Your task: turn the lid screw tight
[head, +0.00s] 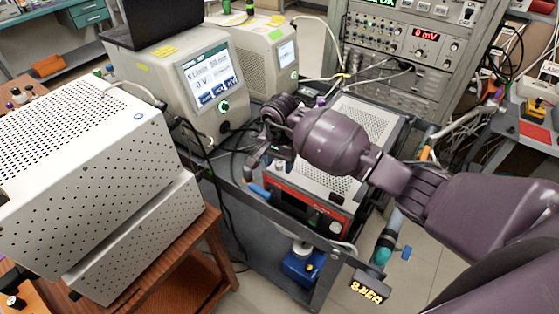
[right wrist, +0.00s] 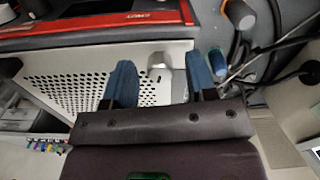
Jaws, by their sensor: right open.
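My right gripper (head: 268,164) reaches in from the right in the head view, beside the red-fronted instrument (head: 325,212) with a perforated white cover. In the right wrist view, the two blue fingers of my right gripper (right wrist: 162,80) are open and apart. A small silvery knob (right wrist: 159,62), which looks like the lid screw, appears between them at the edge of a perforated white panel (right wrist: 70,88). I cannot tell whether either finger touches it. In the head view no lid screw can be made out near my gripper. My left gripper is not in view.
A grey instrument with a lit screen (head: 208,85) stands behind. A large perforated white box (head: 85,150) is at the left on a wooden table. Cables hang around my gripper. A blue handle (head: 258,189) sits by the cart edge. A blue pump-like unit (head: 303,265) is below.

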